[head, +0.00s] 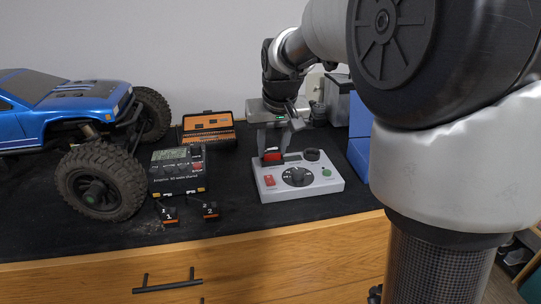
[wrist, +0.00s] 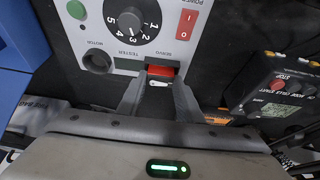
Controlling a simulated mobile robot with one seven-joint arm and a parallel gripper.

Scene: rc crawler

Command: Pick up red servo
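The red servo (head: 272,156) is at the back left of the grey servo tester (head: 327,187), by a dark slot. In the wrist view the red servo (wrist: 161,71) shows between my fingertips, beside the "servo" label on the tester (wrist: 203,12). My gripper (head: 274,150) points down over that corner, with its fingers apart on either side of the servo. In the wrist view my gripper (wrist: 161,78) has its tips close to the servo's two ends. I cannot tell whether they touch it.
A blue crawler (head: 60,105) with big tyres stands at the left. A dark charger (head: 178,170), two small numbered black blocks (head: 169,215) and an open orange-and-black case (head: 208,130) lie left of the tester. A blue box (head: 359,140) stands at the right. The front black mat is mostly clear.

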